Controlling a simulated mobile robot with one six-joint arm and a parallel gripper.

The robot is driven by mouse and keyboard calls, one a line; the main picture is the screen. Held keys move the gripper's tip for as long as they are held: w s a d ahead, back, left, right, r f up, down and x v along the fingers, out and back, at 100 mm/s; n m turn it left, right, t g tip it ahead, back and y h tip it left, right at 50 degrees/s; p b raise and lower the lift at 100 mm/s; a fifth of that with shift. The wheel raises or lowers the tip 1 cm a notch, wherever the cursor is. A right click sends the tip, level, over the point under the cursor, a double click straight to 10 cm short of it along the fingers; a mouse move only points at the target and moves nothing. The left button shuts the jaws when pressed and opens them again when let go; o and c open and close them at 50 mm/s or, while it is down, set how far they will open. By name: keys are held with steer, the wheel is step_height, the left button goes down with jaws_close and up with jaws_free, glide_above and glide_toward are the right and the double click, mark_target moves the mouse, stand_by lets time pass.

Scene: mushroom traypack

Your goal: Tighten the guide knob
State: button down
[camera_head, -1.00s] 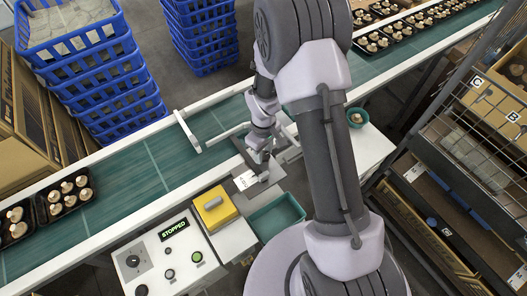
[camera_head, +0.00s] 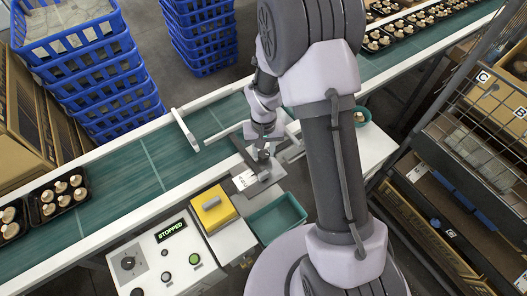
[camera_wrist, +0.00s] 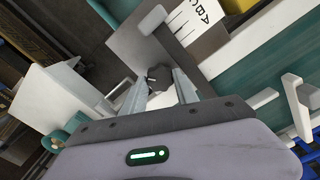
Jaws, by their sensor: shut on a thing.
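The dark guide knob (camera_wrist: 159,76) shows in the wrist view between the two fingers of my gripper (camera_wrist: 160,88), which are shut on it. In the head view my gripper (camera_head: 263,150) is at the knob, over the grey bracket plate beside the conveyor's near edge; the knob itself is mostly hidden there. A white card with the letters A, B, C (camera_wrist: 195,20) lies beside the knob and also shows in the head view (camera_head: 244,180). A white guide bar (camera_head: 227,133) reaches over the belt next to my gripper.
The green conveyor belt (camera_head: 115,200) carries mushroom trays at both ends. The control panel (camera_head: 150,262) reads STOPPED. A yellow block (camera_head: 214,210) and an empty teal bin (camera_head: 276,218) stand near the bracket. Stacked blue crates (camera_head: 105,85) stand behind the belt.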

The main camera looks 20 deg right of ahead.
mark_target(264, 154)
steer(key=m+b, duration=0.2)
steer(key=m, duration=0.4)
steer(key=m+b, duration=0.2)
steer(key=m, duration=0.4)
steer(key=shift+m+b, duration=0.4)
stand_by(0.4)
steer(key=c, duration=0.9)
jaws_free()
steer(key=shift+c, duration=0.2)
step_height(264, 154, up, 18)
steer(key=p, duration=0.6)
steer(key=shift+f+p, duration=0.25)
steer(key=shift+p, duration=0.1)
